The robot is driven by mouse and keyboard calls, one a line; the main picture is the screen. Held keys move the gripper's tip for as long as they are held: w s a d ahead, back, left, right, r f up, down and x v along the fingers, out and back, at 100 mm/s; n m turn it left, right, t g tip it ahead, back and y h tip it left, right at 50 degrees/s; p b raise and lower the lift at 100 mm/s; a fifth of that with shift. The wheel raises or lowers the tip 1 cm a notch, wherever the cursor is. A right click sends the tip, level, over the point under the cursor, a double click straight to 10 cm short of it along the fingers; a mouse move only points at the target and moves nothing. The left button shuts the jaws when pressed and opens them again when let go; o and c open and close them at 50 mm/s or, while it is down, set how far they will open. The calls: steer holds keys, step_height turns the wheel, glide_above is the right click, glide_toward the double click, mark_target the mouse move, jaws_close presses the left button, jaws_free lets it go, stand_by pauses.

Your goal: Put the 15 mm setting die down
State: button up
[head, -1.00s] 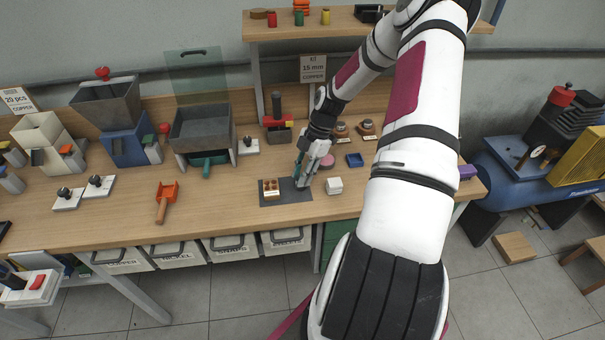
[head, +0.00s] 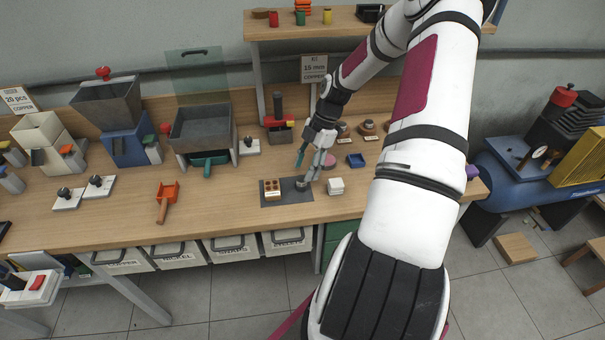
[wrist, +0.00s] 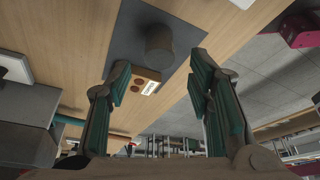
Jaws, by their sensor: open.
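The setting die (head: 301,185), a short dark grey cylinder, stands on the dark grey mat (head: 293,197) on the bench. It also shows in the wrist view (wrist: 160,42), standing on the mat. Its 15 mm marking cannot be read. My gripper (head: 308,166) is open and empty, just above the die and apart from it. In the wrist view the two green-padded fingers (wrist: 160,76) are spread wide, with the die beyond their tips.
A small wooden block with round holes (head: 272,182) sits on the mat left of the die. An orange scoop (head: 165,200) lies to the left. The front bench strip is clear.

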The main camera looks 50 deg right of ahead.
steer(key=w+v, duration=0.1)
steer(key=v, duration=0.8)
steer(key=s+a+r+m+h, duration=0.2)
steer(key=a+r+m+h, duration=0.4)
steer(key=a+r, duration=1.2)
steer(key=s+a+r+m+t, duration=0.2)
steer(key=s+a+r+m, duration=0.2)
steer(key=s+a+m, duration=0.1)
steer(key=s+a+r+m+t+y, duration=0.1)
steer(key=s+a+r+m, duration=0.3)
steer(key=s+a, duration=0.4)
steer(key=shift+a+m+t+y+b, duration=0.35)
steer(key=shift+a+t, duration=0.3)
steer(key=shift+t, duration=0.25)
steer(key=shift+r, duration=0.15)
